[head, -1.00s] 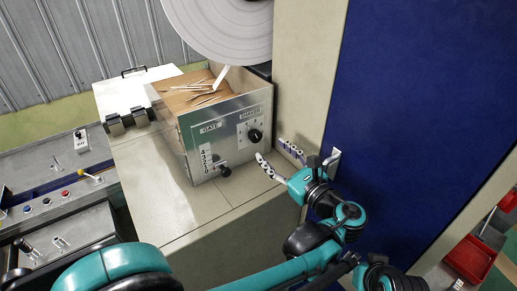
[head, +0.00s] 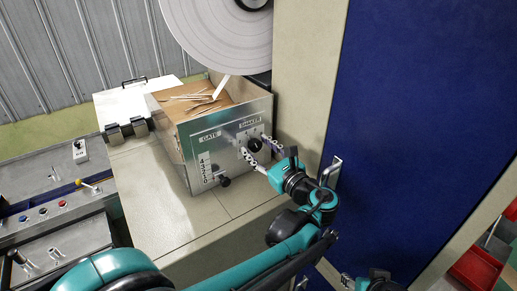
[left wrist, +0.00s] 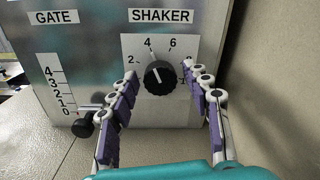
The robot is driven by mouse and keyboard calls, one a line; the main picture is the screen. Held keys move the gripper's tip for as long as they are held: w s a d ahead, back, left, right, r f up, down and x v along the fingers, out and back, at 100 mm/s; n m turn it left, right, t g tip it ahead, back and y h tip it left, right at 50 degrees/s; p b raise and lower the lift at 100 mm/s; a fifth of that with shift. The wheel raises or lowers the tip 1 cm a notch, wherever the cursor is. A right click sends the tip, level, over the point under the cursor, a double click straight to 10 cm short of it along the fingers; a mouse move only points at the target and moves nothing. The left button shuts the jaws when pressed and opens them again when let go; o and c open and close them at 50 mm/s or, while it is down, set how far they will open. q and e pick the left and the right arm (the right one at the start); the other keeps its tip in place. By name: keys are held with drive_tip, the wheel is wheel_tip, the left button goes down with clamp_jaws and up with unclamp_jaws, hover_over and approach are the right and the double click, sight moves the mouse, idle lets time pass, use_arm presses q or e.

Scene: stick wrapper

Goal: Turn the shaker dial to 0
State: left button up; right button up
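The black shaker dial (head: 254,145) is a round knob on the metal front panel, under the SHAKER label. In the left wrist view the dial (left wrist: 158,76) has its white mark pointing up and slightly left, near the 4. The numbers 2, 4 and 6 are readable; those at the lower left and right are partly or fully hidden by fingers. My left gripper (left wrist: 159,80) is open, with one finger on each side of the dial and gaps visible between. It also shows in the head view (head: 257,147).
The GATE lever (left wrist: 82,128), a black knob beside a numbered scale, is left of the dial, close to my left finger. The metal box (head: 190,150) holds sticks and stands on a beige surface. A blue panel (head: 420,130) is at the right.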

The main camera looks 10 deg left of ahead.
use_arm(q)
drive_tip(key=c, duration=0.8)
drive_tip(key=shift+n, duration=0.4)
drive_tip(key=n, duration=0.4)
drive_tip(key=shift+p, duration=0.4)
drive_tip(key=n, duration=0.9)
drive_tip(key=shift+p, duration=0.4)
drive_tip(key=shift+f+n, duration=0.1)
drive_tip(key=shift+n, duration=2)
